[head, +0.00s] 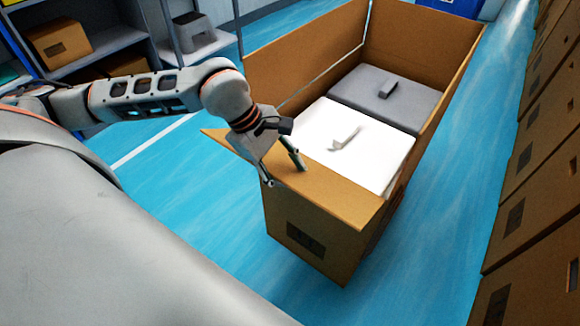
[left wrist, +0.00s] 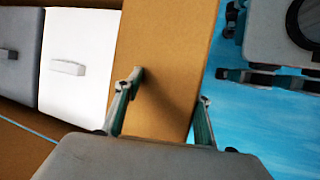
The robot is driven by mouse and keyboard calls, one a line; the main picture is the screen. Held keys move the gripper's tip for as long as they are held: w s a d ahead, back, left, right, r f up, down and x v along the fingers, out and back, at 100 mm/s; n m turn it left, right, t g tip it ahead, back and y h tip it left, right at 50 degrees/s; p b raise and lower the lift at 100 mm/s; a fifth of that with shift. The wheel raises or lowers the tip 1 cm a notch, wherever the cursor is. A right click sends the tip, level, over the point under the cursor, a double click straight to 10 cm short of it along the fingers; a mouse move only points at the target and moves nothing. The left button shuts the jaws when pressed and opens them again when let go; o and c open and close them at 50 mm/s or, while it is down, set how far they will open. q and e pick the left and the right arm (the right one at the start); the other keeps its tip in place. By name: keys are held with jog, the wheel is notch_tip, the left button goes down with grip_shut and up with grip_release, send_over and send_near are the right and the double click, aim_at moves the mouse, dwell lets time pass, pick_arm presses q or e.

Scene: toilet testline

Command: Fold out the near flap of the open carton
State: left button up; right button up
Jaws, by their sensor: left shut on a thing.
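The open carton (head: 310,236) stands on the blue floor. Its near flap (head: 338,200) leans outward over the carton's near side and shows as a broad brown panel in the left wrist view (left wrist: 165,55). My left gripper (head: 285,175) reaches the flap from the left, with one finger over its inner face and the other past its outer edge. In the left wrist view the fingers (left wrist: 165,98) straddle that edge, shut on the flap.
A white box (head: 375,150) and a grey box (head: 385,95), each with a handle, sit inside the carton. Its other flaps stand up. Shelves (head: 110,50) are at the back left, and stacked cartons (head: 535,170) line the right. Blue floor lies clear between.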

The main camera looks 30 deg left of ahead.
pick_arm(q)
jog(key=shift+s+f, duration=0.1)
jog(key=shift+f, duration=0.1)
jog(key=shift+r, duration=0.2)
jog(key=v, duration=1.2)
